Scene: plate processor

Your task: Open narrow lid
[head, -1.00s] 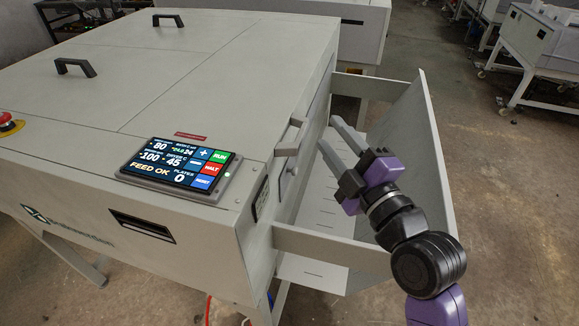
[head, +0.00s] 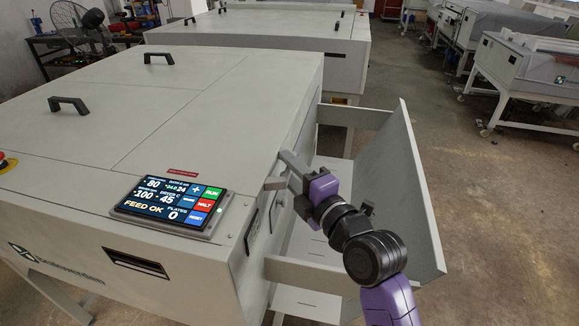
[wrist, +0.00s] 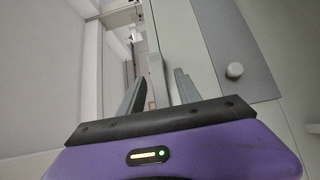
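The plate processor's flat grey top has a seam dividing it. The narrow lid (head: 215,130) is the strip to the right of this seam and lies closed. A grey bar handle (head: 275,184) sticks out at its right edge, partly hidden by my gripper. My gripper (head: 287,168) is at this handle, with purple and black parts behind grey fingers. In the wrist view my gripper (wrist: 158,88) has its two fingers apart, and a pale bar (wrist: 156,78), seemingly the handle, shows between them. Whether they touch it cannot be told.
A touchscreen panel (head: 170,202) sits on the front corner. An open tray with a slanted outer wall (head: 405,190) juts from the right side, under and around my arm. Two black handles (head: 68,104) stand on the wider left lid.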

